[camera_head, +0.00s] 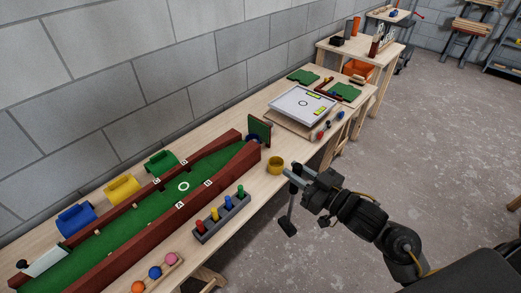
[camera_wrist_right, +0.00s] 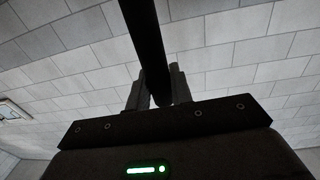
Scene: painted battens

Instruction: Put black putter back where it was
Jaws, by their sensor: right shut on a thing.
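My right gripper (camera_head: 290,172) is shut on the black putter (camera_head: 289,213). The putter hangs in the air off the table's front edge, with its dark head (camera_head: 288,229) at the lower end. In the right wrist view the black shaft (camera_wrist_right: 145,35) runs up from between the two fingers (camera_wrist_right: 158,88). A grey rack (camera_head: 222,220) with red, yellow, blue and green pieces standing in it is on the table, left of the gripper. My left gripper is not in view.
A green putting lane (camera_head: 90,247) with red-brown walls runs along the table, with blue, yellow and green curved pieces behind it. A yellow cup (camera_head: 275,165) stands near the gripper. Coloured balls (camera_head: 155,272) sit in front. A white game board (camera_head: 302,103) lies farther back.

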